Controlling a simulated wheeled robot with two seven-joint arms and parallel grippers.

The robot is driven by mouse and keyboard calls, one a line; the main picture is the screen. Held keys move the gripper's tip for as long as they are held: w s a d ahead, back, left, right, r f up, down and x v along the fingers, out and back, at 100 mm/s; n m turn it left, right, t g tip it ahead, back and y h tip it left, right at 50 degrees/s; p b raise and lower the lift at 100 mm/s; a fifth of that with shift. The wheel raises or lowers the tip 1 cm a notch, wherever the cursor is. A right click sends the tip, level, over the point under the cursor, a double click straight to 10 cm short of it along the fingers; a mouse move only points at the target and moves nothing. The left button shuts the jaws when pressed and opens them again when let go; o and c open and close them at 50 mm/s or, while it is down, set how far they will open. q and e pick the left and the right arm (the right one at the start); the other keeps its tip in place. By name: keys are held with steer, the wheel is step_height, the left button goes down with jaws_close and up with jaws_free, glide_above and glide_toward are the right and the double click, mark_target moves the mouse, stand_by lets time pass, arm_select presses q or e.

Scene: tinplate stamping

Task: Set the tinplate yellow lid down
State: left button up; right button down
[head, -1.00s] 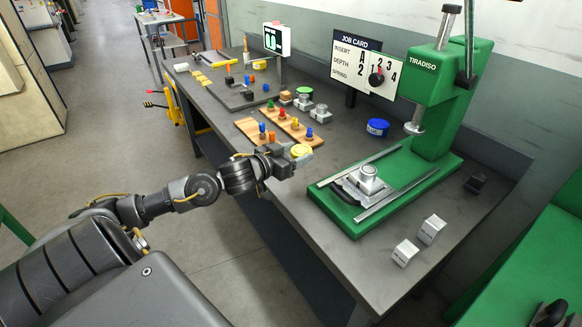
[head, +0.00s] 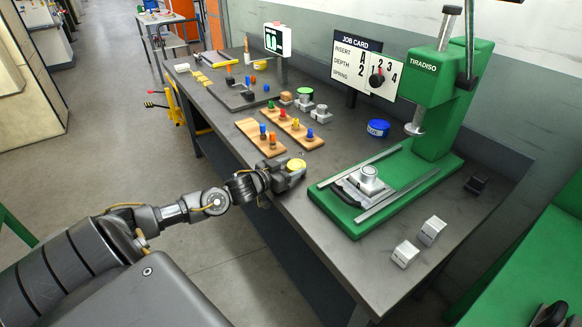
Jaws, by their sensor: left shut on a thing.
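The yellow lid (head: 296,165) is a small round disc at the end of my left gripper (head: 290,174). My left gripper is shut on the lid, close over the front part of the grey workbench (head: 331,235), left of the green press base. I cannot tell whether the lid touches the bench top. My right gripper is not in the head view.
Wooden boards (head: 297,128) with coloured pegs lie just behind the gripper. The green press (head: 437,142) stands to the right, with a metal fixture (head: 369,178) on its base. A blue lid (head: 378,127) lies behind. Two white blocks (head: 405,253) are at front right.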

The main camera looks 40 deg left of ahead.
arm_select(q)
steer(key=shift+f, duration=0.1)
steer(key=o, duration=1)
steer(key=shift+c, duration=0.2)
steer(key=shift+s, duration=0.25)
steer(key=v, duration=1.1)
steer(key=shift+s, duration=0.25)
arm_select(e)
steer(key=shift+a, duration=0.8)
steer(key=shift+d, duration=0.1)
